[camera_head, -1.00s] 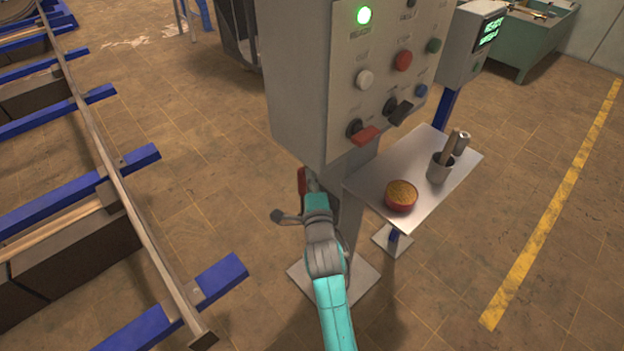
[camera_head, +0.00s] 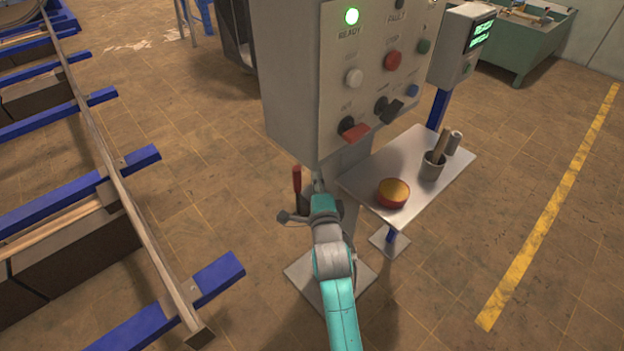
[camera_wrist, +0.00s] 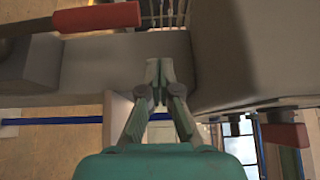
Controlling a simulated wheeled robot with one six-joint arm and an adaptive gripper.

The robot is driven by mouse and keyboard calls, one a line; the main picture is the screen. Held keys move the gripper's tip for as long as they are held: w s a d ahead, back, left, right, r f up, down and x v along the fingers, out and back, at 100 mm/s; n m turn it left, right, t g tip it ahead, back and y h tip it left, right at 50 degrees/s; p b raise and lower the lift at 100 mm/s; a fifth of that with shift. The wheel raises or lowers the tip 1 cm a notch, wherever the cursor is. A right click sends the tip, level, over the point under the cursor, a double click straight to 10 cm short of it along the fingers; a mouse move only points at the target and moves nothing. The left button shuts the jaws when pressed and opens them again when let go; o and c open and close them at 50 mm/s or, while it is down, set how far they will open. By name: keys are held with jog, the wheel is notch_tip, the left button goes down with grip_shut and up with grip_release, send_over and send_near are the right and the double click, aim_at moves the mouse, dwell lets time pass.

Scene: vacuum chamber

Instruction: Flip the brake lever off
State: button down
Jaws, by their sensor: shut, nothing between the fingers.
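The brake lever has a red handle (camera_head: 297,182) that stands about upright, low beside the control box's post. It sits left of my gripper (camera_head: 319,186), with a small gap between them. In the wrist view the red handle (camera_wrist: 98,17) lies across the upper left, on a dark shaft that runs off the left edge. My gripper (camera_wrist: 158,72) is shut and empty there, its fingertips together in front of the grey post (camera_wrist: 110,75). The handle is apart from the fingers. The lever's base is partly hidden by my arm in the head view.
The grey control box (camera_head: 290,85) overhangs my gripper, with a red switch (camera_head: 354,132) and a black switch (camera_head: 393,110) sticking out. A metal shelf (camera_head: 405,155) holds a round red tin (camera_head: 392,194) and a cup (camera_head: 432,167). A blue-and-metal rack (camera_head: 150,240) stands left.

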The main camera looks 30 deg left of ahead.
jog(key=r+v, duration=0.1)
jog(key=v, duration=0.8)
jog(key=shift+d+r, duration=0.25)
jog(key=shift+d, duration=0.1)
jog(key=shift+s, duration=0.15)
jog(key=s+d+f+n+h, duration=0.2)
jog(key=s+d+f, duration=0.25)
jog(key=d, duration=0.35)
jog(key=s+d+f+n+h, duration=0.1)
jog(key=s+d+f, duration=0.35)
jog(key=d, duration=0.45)
jog(key=s+d+f+n+h, duration=0.2)
jog(key=s+d+f, duration=0.1)
jog(key=s+d, duration=0.4)
jog(key=s+d+r+n+h, duration=0.2)
jog(key=s+d, duration=0.5)
jog(key=s, duration=0.4)
jog(key=s+d+r+n+h, duration=0.3)
jog(key=s+d, duration=0.4)
jog(key=s, duration=0.4)
jog(key=shift+s+d+r+n+h, duration=0.3)
jog(key=shift+s+n, duration=0.1)
jog(key=shift+n, duration=0.1)
